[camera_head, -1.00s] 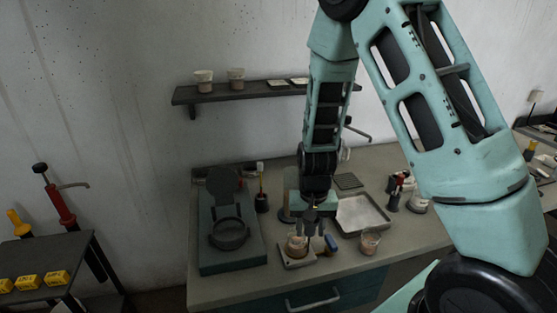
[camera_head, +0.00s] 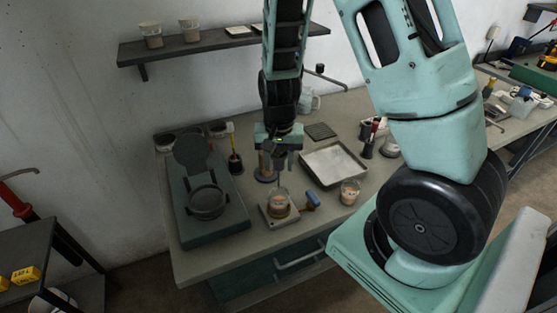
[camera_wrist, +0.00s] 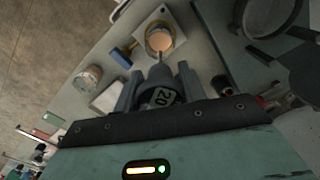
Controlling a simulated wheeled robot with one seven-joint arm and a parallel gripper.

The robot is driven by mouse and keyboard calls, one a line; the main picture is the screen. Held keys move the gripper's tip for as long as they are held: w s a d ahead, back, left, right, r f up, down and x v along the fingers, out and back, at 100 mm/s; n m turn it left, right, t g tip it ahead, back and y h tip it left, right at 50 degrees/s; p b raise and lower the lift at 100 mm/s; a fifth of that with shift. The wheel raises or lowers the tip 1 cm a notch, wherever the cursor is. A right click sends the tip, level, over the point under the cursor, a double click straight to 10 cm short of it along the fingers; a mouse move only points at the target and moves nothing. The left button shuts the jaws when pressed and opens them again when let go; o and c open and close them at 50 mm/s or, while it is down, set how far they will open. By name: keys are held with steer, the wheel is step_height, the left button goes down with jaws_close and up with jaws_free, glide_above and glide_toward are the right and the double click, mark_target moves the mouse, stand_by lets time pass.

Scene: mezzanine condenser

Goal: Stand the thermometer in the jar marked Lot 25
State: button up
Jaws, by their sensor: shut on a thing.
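My gripper (camera_head: 278,165) is above the counter, just over and behind a clear jar of pinkish-brown stuff (camera_head: 278,203) that stands on a small plate. In the wrist view my gripper (camera_wrist: 158,78) is shut on a dark piece marked "20", which looks like the thermometer (camera_wrist: 161,96). A thin stem seems to run from it toward the jar (camera_wrist: 160,39); I cannot tell whether it is inside the jar or above it. A second similar jar (camera_head: 349,192) stands to the right, and it also shows in the wrist view (camera_wrist: 88,77). Neither jar's lot mark is readable.
A blue-headed tool (camera_head: 312,200) lies between the two jars. A grey tray (camera_head: 335,164) is behind them, and a green device with a round pan (camera_head: 207,203) is at left. Two more jars, left (camera_head: 151,34) and right (camera_head: 190,29), stand on the wall shelf.

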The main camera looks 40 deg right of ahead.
mark_target(279, 185)
steer(key=shift+f+b, duration=3.5)
steer(key=shift+f, duration=1)
steer(key=o, duration=1.1)
step_height(279, 185, up, 18)
steer(key=shift+f, duration=0.25)
